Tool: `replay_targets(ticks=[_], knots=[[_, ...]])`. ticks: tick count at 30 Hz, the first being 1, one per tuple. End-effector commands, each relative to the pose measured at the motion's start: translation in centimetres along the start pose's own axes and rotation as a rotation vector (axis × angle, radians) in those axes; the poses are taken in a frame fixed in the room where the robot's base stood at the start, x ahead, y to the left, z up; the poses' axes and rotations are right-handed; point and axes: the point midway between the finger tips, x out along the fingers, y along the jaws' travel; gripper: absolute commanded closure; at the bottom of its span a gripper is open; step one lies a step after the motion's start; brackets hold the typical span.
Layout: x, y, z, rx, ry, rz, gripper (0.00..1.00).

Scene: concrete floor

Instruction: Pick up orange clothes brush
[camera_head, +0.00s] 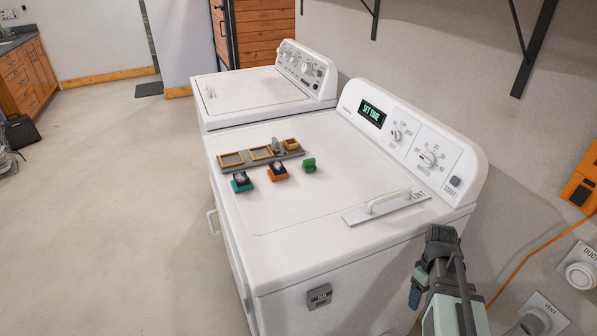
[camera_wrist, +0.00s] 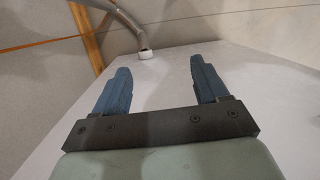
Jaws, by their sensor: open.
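The orange clothes brush (camera_head: 277,172) appears to be the small orange block with a dark and pale top. It lies on the white dryer top, in front of a tray and between a teal block (camera_head: 242,182) and a green block (camera_head: 309,165). My gripper (camera_head: 417,288) is low at the dryer's near right side, well apart from the brush. In the wrist view my gripper (camera_wrist: 159,64) has its two blue fingers spread wide with nothing between them. The brush is not in the wrist view.
A brown compartment tray (camera_head: 231,159) sits behind the small blocks. A LINT cover with a raised handle (camera_head: 388,201) lies on the dryer top (camera_head: 300,215) between the blocks and my arm. The control panel (camera_head: 410,140) rises at the back. The near left top is clear.

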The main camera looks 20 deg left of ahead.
Motion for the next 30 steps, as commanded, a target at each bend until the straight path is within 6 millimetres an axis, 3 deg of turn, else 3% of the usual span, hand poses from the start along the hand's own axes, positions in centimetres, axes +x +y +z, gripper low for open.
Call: replay_targets(ticks=[1, 10, 20, 24, 30], knots=[[-1.7, 0.2, -0.3, -0.023, 0.01, 0.013, 0.27], [-10.2, 0.5, -1.1, -0.167, 0.052, 0.076, 0.27], [-19.6, -0.5, -2.4, -0.3, 0.101, 0.152, 0.27], [-24.0, -1.7, -4.8, -0.327, 0.139, 0.191, 0.27], [-29.2, -5.5, -12.6, -0.277, 0.24, 0.232, 0.27]])
